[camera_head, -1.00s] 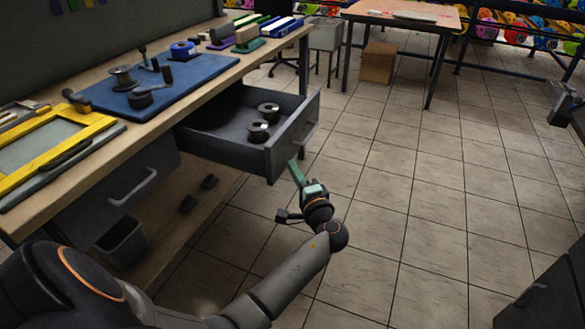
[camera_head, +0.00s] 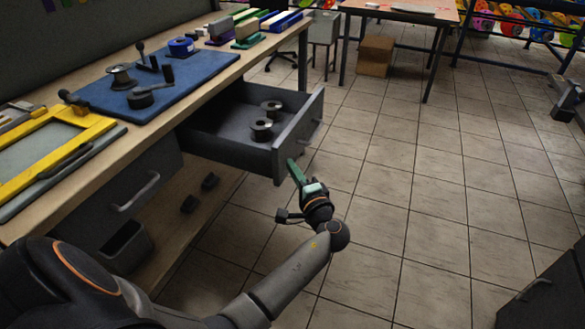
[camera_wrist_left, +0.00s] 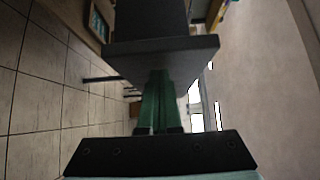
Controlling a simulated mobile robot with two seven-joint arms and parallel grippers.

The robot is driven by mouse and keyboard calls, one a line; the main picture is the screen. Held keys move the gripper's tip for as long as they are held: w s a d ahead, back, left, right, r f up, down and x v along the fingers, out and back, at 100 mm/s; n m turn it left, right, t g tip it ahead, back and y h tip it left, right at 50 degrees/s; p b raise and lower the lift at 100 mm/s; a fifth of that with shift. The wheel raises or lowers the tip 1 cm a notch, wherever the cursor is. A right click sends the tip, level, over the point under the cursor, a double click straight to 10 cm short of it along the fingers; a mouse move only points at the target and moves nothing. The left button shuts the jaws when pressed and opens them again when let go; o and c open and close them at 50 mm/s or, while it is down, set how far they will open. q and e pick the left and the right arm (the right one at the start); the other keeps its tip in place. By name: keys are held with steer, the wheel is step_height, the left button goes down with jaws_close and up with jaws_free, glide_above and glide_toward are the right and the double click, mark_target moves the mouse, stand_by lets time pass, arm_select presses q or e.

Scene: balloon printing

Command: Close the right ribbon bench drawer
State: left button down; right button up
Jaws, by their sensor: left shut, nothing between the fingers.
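The right ribbon bench drawer (camera_head: 225,145) stands open under the workbench, with two metal spools (camera_head: 262,129) inside. Its front panel (camera_head: 300,135) faces right and carries a bar handle. My left gripper (camera_head: 292,166) has green fingers and is shut and empty. Its tips are at the near lower corner of the drawer front; I cannot tell whether they touch. In the left wrist view the green fingers (camera_wrist_left: 158,100) lie together, pointing at a dark panel (camera_wrist_left: 165,55) that is probably the drawer. The right gripper is not in view.
The other drawer (camera_head: 125,195) to the left is shut. The bench top holds a blue mat (camera_head: 200,80), a yellow frame (camera_head: 90,130) and several tools. A small bin (camera_head: 125,245) stands below. A table (camera_head: 400,12) stands behind.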

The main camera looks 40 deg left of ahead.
mark_target(196, 142)
arm_select(q)
steer(key=s+a, duration=0.2)
steer(key=a, duration=0.7)
steer(key=s+a, duration=0.2)
steer(key=a, duration=0.7)
steer(key=s+a+b, duration=0.1)
steer(key=s+a, duration=0.1)
steer(key=a, duration=0.7)
steer(key=shift+s, duration=0.25)
steer(key=shift+s+a, duration=0.2)
steer(key=shift+a, duration=0.6)
steer(key=shift+a+r, duration=0.1)
steer(key=shift+s+a+r, duration=0.1)
